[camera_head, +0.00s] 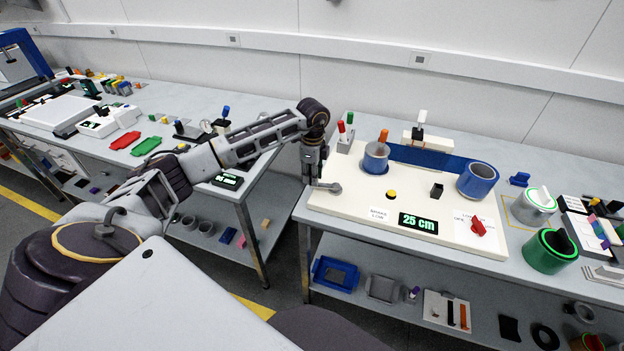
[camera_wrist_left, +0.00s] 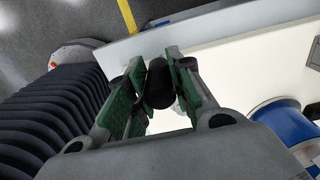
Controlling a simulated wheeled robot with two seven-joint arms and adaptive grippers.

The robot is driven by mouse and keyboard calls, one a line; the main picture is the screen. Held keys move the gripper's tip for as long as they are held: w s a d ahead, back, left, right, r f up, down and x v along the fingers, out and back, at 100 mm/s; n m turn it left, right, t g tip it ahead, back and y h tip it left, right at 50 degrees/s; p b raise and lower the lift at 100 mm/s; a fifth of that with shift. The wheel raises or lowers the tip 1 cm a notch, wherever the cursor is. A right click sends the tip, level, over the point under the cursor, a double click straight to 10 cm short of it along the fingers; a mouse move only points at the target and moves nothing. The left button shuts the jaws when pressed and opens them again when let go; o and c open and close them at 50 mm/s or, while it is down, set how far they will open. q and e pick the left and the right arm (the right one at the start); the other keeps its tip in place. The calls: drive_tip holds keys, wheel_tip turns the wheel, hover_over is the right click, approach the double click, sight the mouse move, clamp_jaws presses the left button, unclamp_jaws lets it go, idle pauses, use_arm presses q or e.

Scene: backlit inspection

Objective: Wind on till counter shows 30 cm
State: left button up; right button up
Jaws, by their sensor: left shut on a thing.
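The counter (camera_head: 418,223) on the front of the white lit board (camera_head: 350,203) reads 25 cm in green digits. A blue film (camera_head: 432,159) runs between a left spool (camera_head: 376,158) and a right spool (camera_head: 478,181). My left gripper (camera_head: 317,180) is at the board's left edge, pointing down beside a grey crank arm (camera_head: 333,187). In the wrist view its green-padded fingers are shut on a dark crank knob (camera_wrist_left: 159,84). The knob is hidden by the fingers in the head view. My right gripper is not in view.
On the board are a yellow button (camera_head: 391,194), a small black post (camera_head: 437,190) and a red clip (camera_head: 478,229). A gap separates this bench from the left bench (camera_head: 250,180).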

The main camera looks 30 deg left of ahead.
use_arm(q)
drive_tip(key=shift+w+d+r, duration=0.1)
drive_tip(key=shift+w+d, duration=0.1)
drive_tip(key=shift+w, duration=0.1)
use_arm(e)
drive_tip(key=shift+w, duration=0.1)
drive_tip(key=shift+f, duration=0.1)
use_arm(q)
drive_tip(key=shift+w, duration=0.15)
drive_tip(key=shift+w+a, duration=0.15)
drive_tip(key=shift+w, duration=0.3)
drive_tip(key=shift+w+a+b, duration=0.1)
drive_tip(key=shift+w+b, duration=0.2)
drive_tip(key=shift+w, duration=0.15)
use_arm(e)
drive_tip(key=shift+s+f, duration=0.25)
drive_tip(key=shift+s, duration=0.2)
use_arm(q)
drive_tip(key=o, duration=1)
drive_tip(key=shift+s, duration=0.1)
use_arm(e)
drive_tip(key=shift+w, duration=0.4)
